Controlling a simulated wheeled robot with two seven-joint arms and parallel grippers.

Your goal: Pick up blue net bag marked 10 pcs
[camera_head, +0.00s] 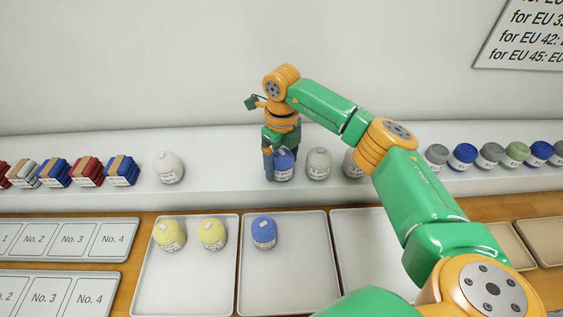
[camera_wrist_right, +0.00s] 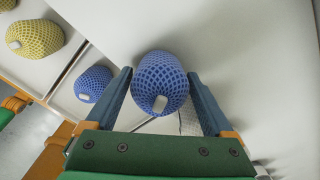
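A blue net bag (camera_head: 284,166) with a white tag stands on the white shelf; its print is too small to read. My right gripper (camera_head: 281,160) points down over it, one finger at its left side. In the right wrist view the same blue net bag (camera_wrist_right: 160,80) lies between the spread fingertips of the gripper (camera_wrist_right: 160,75), close to both; firm contact does not show. Another blue net bag (camera_head: 264,232) lies in a tray, also visible in the wrist view (camera_wrist_right: 93,84). My left gripper is out of view.
A light grey net bag (camera_head: 319,163) stands close to the right of the gripper, and a white one (camera_head: 168,167) further left. Yellow net bags (camera_head: 169,235) lie in the left tray (camera_head: 187,285). Folded packs (camera_head: 122,170) and more bags (camera_head: 462,156) line the shelf.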

